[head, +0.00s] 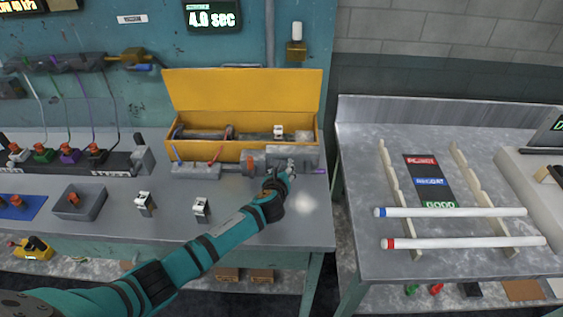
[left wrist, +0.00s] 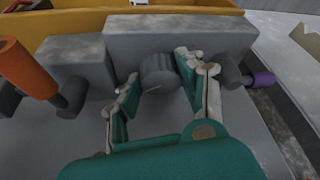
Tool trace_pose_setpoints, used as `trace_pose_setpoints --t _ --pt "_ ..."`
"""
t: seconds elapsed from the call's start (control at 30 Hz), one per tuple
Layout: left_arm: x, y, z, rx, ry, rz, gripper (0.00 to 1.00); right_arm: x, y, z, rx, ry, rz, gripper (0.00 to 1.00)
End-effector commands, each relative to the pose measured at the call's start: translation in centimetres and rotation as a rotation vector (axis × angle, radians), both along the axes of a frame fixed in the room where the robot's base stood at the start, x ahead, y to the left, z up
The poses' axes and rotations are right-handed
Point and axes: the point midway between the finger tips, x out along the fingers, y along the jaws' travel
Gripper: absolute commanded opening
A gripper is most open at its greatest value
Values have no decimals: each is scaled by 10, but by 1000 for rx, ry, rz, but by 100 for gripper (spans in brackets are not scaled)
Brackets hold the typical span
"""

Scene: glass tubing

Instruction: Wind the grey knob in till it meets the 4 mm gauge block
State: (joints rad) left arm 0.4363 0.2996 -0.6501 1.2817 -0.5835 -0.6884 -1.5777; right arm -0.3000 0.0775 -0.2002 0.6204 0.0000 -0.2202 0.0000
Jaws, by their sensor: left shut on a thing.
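The grey knob (left wrist: 159,73) is a ribbed cylinder on the front of a grey housing (left wrist: 170,38) in the left wrist view. My left gripper (left wrist: 163,80) has one finger on each side of the knob and is shut on it. In the head view my left gripper (head: 287,172) is at the right end of the housing (head: 306,155) and hides most of the knob. Small pale blocks stand on the bench (head: 201,207) and (head: 145,203); I cannot read their sizes, so I cannot tell which is the 4 mm gauge block.
An orange handle (left wrist: 27,66) is left of the gripper and a purple-tipped rod (left wrist: 260,79) right of it. A yellow open box (head: 238,91) stands behind. A second table (head: 365,250) with two white tubes is at right. The bench front is mostly clear.

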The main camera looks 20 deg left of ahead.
Motion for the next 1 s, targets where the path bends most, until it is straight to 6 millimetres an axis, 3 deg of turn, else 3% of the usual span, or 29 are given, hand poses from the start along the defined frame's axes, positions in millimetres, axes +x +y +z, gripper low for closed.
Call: trace_pose_setpoints --t 0.03,0.1,0.4,1.0 --pt "1 0 7 47 14 1 7 0 0 13 0 0 0 0" --pt "1 0 7 110 32 2 7 0 0 21 0 0 0 0" --pt "2 -3 4 343 98 1 7 0 -2 42 -2 1 1 0" --pt "2 -4 1 532 152 1 7 0 -3 53 -4 0 1 0"
